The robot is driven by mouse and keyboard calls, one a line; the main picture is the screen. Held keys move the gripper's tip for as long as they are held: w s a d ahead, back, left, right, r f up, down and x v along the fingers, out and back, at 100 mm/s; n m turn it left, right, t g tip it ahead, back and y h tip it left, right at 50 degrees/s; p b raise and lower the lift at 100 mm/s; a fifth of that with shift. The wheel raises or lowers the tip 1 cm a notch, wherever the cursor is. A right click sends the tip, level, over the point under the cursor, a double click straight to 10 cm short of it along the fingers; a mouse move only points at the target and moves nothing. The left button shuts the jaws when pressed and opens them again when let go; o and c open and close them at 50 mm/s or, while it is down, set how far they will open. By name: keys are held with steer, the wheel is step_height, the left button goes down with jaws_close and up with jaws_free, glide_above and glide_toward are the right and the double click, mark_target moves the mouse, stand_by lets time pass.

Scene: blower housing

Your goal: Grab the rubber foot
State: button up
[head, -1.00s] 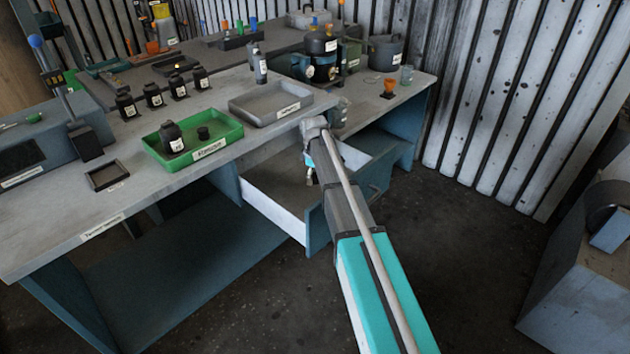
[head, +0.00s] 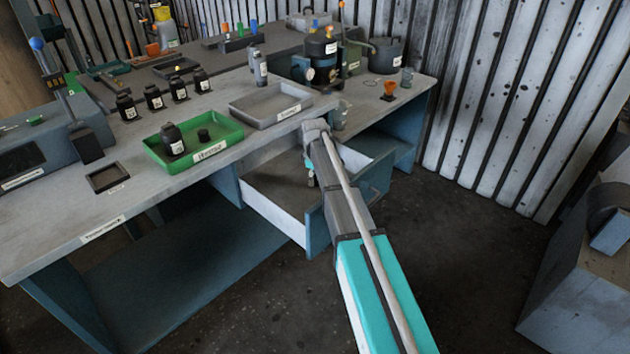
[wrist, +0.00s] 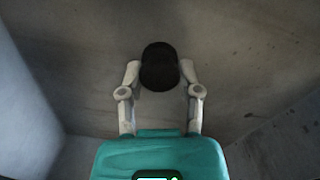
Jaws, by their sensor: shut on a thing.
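The rubber foot (wrist: 160,67) is a short black round piece, seen in the wrist view between my two pale fingertips. My gripper (wrist: 159,75) is shut on it, with one finger against each side. Below and around it is the grey inside of the open drawer (head: 274,210). I cannot tell whether the foot touches the drawer floor. In the head view my arm reaches to the drawer, and the fingertips and the foot are hidden or too small to make out.
The drawer's walls stand close on both sides. On the bench above are a green tray (head: 228,146) with a black bottle (head: 172,141) and a small black round part (head: 203,135), a grey tray (head: 243,115), several black bottles and an orange funnel-like item (head: 389,90).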

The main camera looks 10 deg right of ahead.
steer(key=shift+r, duration=0.15)
step_height(320, 180, up, 3)
steer(key=p, duration=0.3)
steer(key=s+a+r+p, duration=0.5)
steer(key=s+r+p, duration=0.4)
steer(key=s, duration=0.4)
steer(key=shift+r+p, duration=0.35)
steer(key=shift+p, duration=0.15)
